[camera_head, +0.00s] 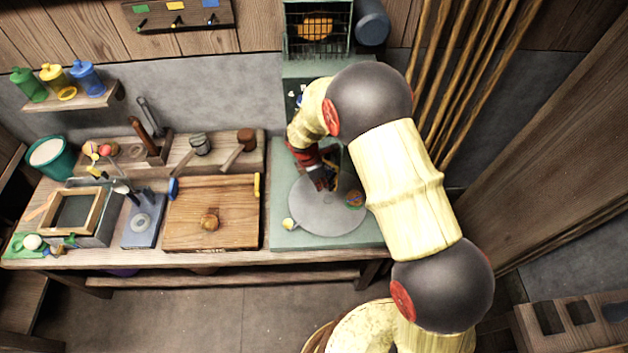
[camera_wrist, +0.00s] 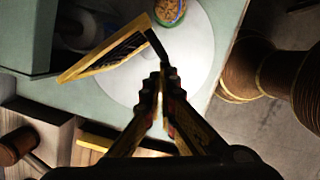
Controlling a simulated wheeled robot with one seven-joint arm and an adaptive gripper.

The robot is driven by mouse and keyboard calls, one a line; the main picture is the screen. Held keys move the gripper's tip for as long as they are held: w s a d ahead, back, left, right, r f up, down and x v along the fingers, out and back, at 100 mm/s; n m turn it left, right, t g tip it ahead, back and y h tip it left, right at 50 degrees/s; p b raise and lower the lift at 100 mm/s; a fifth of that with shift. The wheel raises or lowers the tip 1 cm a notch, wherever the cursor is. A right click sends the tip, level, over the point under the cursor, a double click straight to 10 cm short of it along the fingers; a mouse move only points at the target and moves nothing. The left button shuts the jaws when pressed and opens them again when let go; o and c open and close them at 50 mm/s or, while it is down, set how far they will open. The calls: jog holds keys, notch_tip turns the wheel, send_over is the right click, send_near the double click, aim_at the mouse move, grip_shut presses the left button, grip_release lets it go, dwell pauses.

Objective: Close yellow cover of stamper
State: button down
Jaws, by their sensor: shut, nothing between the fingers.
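The yellow cover (camera_wrist: 88,68) shows in the wrist view as a yellow-edged panel with a dark face, standing out at an angle over a pale round plate (camera_wrist: 198,45). A black bar (camera_wrist: 157,44) sticks out at its right end. My gripper (camera_wrist: 162,76) is shut and empty, its tips just below the bar; I cannot tell whether they touch. In the head view my gripper (camera_head: 325,182) is low over the round plate (camera_head: 315,216), and a bit of yellow (camera_head: 334,176) shows beside it. My arm hides most of the stamper there.
A small patterned round piece (camera_head: 354,199) lies on the plate's right side. Left of the green base (camera_head: 279,170) are a wooden board (camera_head: 235,220) and a mallet (camera_head: 240,145). Bamboo poles (camera_head: 468,60) stand behind my arm.

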aim_at(335, 174)
jog(key=d+n+p, duration=0.2)
jog(key=w+d+n+t+p, duration=0.1)
jog(key=d+n+p, duration=0.1)
jog(key=n, duration=0.1)
jog(key=shift+w+r+y+p, duration=0.15)
jog(key=shift+y+p, duration=0.15)
jog(key=shift+p, duration=0.1)
jog(key=shift+w+d+n+p, duration=0.25)
jog(key=shift+d+n+p, duration=0.1)
jog(key=shift+n+p, duration=0.2)
jog(key=shift+w+d+p, duration=0.3)
jog(key=shift+w+p, duration=0.05)
jog(key=shift+p, duration=0.1)
jog(key=shift+f, duration=0.2)
